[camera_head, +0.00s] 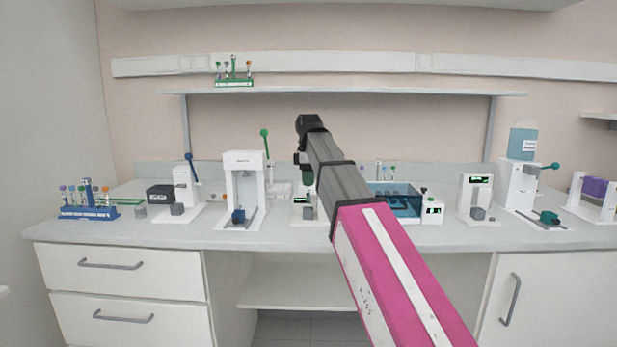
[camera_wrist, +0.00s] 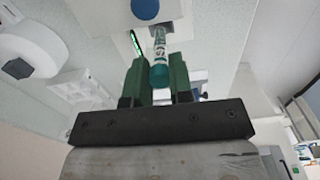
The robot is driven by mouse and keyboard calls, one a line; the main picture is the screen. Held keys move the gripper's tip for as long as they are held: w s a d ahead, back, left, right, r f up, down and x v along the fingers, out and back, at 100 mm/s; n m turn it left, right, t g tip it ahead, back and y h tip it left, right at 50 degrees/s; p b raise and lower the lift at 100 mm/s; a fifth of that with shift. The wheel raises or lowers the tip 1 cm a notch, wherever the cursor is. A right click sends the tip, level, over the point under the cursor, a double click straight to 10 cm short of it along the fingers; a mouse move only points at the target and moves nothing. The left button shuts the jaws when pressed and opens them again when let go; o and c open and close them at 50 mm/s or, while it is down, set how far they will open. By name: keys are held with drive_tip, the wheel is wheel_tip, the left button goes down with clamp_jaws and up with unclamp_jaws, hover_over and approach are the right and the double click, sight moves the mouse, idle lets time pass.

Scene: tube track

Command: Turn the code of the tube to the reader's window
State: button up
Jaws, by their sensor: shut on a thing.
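My gripper (camera_wrist: 159,64) shows two green fingers in the wrist view, shut on a tube (camera_wrist: 159,45) with a teal cap (camera_wrist: 159,75). The cap end points toward my wrist. The tube's pale label with dark marks faces the wrist camera in part; its other side is hidden. The tube's far end reaches toward a white device with a small lit green display (camera_wrist: 136,43), which looks like the reader. Whether the tube touches it is unclear. In the head view my gripper (camera_head: 306,178) is above that device (camera_head: 303,208), whose green display shows; the tube cannot be made out.
A blue rack (camera_head: 88,212) with several tubes stands at the far left. White devices with levers flank my arm, including a tall white stand (camera_head: 243,190) to the left. A blue bath (camera_head: 402,200) is to the right. A green rack (camera_head: 234,83) sits on the upper shelf.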

sight(308, 203)
drive_tip(key=shift+f, duration=2.35)
drive_tip(key=shift+n, duration=1.7)
drive_tip(key=shift+f, duration=0.15)
drive_tip(key=o, duration=0.8)
